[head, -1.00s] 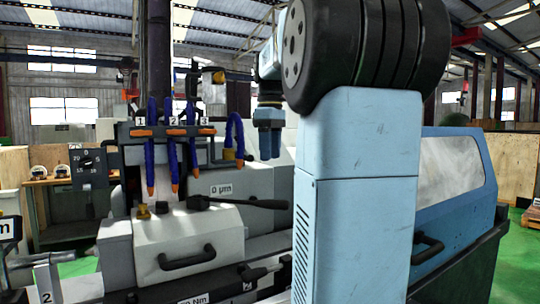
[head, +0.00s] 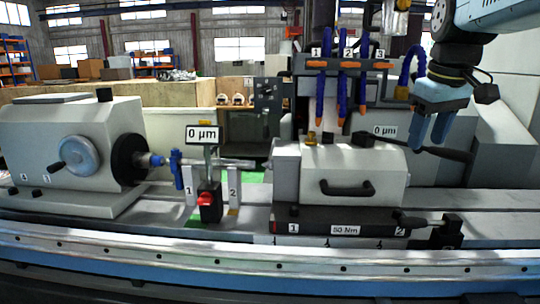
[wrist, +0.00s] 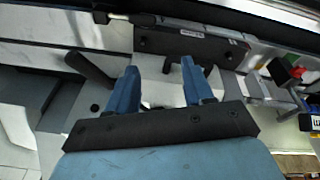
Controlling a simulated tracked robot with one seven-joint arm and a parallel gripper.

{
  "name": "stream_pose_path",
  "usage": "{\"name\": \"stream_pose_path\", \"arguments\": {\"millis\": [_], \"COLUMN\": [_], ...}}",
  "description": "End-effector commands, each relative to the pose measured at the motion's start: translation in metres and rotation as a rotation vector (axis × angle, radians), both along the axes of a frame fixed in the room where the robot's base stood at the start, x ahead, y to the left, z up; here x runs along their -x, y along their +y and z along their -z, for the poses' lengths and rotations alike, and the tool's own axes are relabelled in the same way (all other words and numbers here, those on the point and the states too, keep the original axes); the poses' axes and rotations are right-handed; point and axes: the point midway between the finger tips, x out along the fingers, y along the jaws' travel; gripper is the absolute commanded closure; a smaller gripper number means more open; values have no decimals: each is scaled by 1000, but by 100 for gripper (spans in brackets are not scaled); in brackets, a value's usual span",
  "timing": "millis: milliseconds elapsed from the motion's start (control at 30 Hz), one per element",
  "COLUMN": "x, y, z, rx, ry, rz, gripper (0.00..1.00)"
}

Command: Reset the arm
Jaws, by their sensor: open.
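My gripper (head: 430,132) is at the right in the head view, its blue fingers pointing down beside the black lever of the grinder's right-hand unit (head: 352,162). In the wrist view my gripper (wrist: 162,88) shows two blue fingers spread apart with nothing between them. The black lever (head: 440,152) passes close to the fingers in the head view; I cannot tell whether they touch.
The grinder's left unit has a handwheel (head: 78,157). Blue coolant hoses (head: 342,90) hang left of my gripper. A long rail (head: 280,265) runs along the front.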

Motion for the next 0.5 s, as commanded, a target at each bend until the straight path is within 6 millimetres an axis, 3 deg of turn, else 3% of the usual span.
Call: {"name": "stream_pose_path", "arguments": {"millis": [233, 500], "x": [49, 81], "y": [48, 73], "z": [60, 107], "rx": [-52, -116], "ry": [-138, -234], "rz": [119, 212], "gripper": [48, 48]}}
